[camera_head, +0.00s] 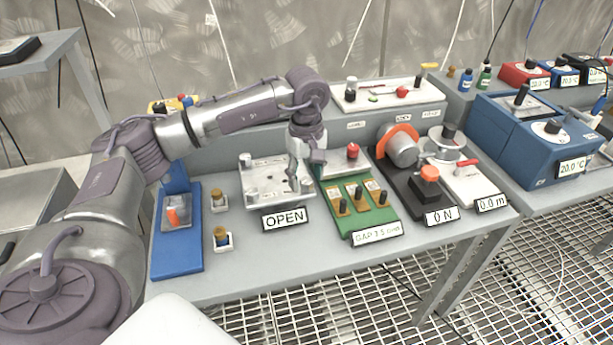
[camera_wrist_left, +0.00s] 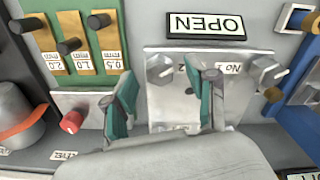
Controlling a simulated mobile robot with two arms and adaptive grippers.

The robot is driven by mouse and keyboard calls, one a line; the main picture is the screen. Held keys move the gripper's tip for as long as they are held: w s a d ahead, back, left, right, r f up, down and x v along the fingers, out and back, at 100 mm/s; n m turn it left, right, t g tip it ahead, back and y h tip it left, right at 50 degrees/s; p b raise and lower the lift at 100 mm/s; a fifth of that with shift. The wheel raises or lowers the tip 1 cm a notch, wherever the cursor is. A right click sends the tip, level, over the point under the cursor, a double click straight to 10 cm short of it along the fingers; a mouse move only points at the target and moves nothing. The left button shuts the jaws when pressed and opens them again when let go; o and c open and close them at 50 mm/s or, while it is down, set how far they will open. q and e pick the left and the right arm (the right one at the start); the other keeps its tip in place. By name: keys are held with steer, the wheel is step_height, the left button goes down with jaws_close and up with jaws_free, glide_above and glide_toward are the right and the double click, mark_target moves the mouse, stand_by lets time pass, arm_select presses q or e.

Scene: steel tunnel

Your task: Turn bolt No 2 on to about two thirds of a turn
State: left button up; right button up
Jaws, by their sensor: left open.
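A pale metal plate (camera_head: 262,192) with bolts lies on the bench behind a sign reading OPEN (camera_head: 284,218). In the left wrist view, upside down, the plate (camera_wrist_left: 185,55) carries a hex bolt (camera_wrist_left: 160,70) at left and another (camera_wrist_left: 267,70) at right, beside a label reading No 1. Contact is not clear. My right gripper is out of view.
A black base with an orange-ringed cylinder (camera_head: 401,147) is further right. Left are small knobs (camera_head: 222,238) and a blue stand (camera_head: 176,256).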

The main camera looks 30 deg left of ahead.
mark_target(306, 180)
arm_select(q)
step_height(306, 180, up, 12)
steer(key=shift+f, duration=0.25)
stand_by(0.6)
